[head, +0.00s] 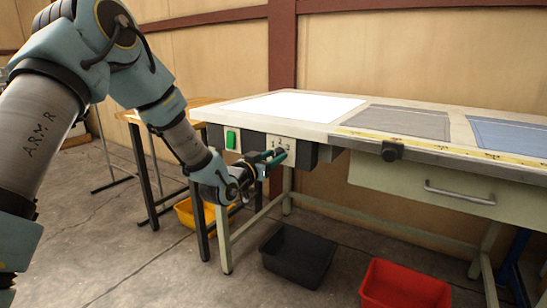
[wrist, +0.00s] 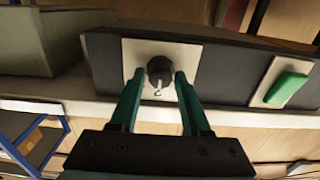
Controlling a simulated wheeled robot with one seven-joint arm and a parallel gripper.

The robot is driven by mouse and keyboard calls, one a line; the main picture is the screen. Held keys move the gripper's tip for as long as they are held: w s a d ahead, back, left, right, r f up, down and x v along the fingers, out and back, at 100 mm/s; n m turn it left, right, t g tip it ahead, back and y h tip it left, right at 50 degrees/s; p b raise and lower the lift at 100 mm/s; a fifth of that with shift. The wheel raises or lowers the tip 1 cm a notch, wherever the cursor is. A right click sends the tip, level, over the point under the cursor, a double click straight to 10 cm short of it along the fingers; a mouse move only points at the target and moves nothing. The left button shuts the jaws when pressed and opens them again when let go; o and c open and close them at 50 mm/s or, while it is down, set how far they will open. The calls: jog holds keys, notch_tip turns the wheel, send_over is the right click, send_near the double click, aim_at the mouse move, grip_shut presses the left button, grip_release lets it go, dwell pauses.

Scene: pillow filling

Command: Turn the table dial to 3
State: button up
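The table dial (wrist: 160,70) is a dark round knob on a pale plate (wrist: 133,52), set in the dark control box under the table edge. In the wrist view, its light pointer mark faces a digit that looks like 2. My gripper (wrist: 160,74) is open, with one green finger on each side of the knob and a small gap showing on both sides. In the head view, my gripper (head: 276,158) is in front of the plate and hides the knob; some small digits show above it.
A green switch (head: 231,140) sits beside the dial on the control box. The work table (head: 345,128) carries white, grey and blue sheets and has a drawer (head: 440,187). Black (head: 298,256), red (head: 404,286) and yellow (head: 195,214) bins stand on the floor.

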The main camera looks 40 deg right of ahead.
grip_shut()
jog(key=shift+f+m+b, duration=0.1)
jog(key=shift+m+b, duration=0.3)
jog(key=shift+b, duration=0.1)
jog(key=shift+s+m+b, duration=0.1)
jog(key=shift+m+b, duration=4.5)
jog(key=shift+b, duration=0.3)
